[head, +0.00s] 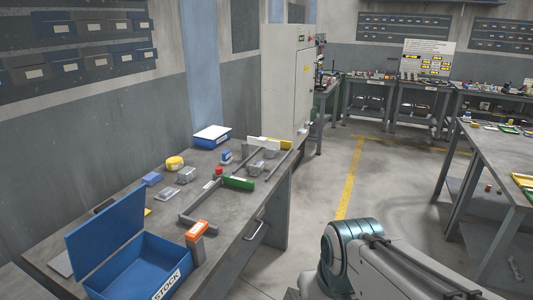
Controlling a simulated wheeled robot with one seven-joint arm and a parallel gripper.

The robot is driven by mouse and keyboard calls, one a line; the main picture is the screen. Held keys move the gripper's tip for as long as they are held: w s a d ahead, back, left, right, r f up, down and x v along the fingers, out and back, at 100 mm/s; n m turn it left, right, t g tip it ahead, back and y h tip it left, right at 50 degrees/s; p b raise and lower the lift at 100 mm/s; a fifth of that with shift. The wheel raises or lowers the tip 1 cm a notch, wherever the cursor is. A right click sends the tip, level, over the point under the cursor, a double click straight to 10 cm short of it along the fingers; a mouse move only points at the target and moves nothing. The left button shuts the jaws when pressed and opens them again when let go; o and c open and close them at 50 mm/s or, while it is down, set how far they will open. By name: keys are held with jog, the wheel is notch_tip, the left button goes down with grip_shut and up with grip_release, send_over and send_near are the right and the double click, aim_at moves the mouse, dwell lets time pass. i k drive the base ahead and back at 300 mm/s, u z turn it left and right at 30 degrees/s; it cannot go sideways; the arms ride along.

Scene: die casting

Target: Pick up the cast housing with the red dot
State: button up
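Several small grey parts that look like castings lie on the grey workbench (100,220) at the left. One grey block (187,174) sits near the wall side. A flat grey piece (168,194) lies just in front of it. Another grey block (257,167) and a grey part beyond it (269,153) lie near the far end. I cannot make out a red dot on any of them. A small red object (219,170) stands mid-bench, and I cannot tell what it belongs to. My arm comes in at the lower right, apart from the bench; my gripper is not in view.
A blue open box marked STOCK (165,284) stands at the bench's near end beside an orange-topped block (195,232). A green piece (238,183) and a yellow roll (175,163) lie mid-bench. A grey cabinet (287,80) stands behind. The floor (310,190) to the right is clear.

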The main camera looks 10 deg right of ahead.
aim_at(270, 152)
jog(key=z, duration=0.55)
jog(key=i, duration=1.1)
jog(key=z, duration=0.65)
jog(key=i, duration=1.6)
jog(key=u, duration=0.75)
jog(key=i, duration=1.25)
jog(key=u, duration=1.15)
jog(key=i, duration=0.35)
jog(key=u, duration=0.25)
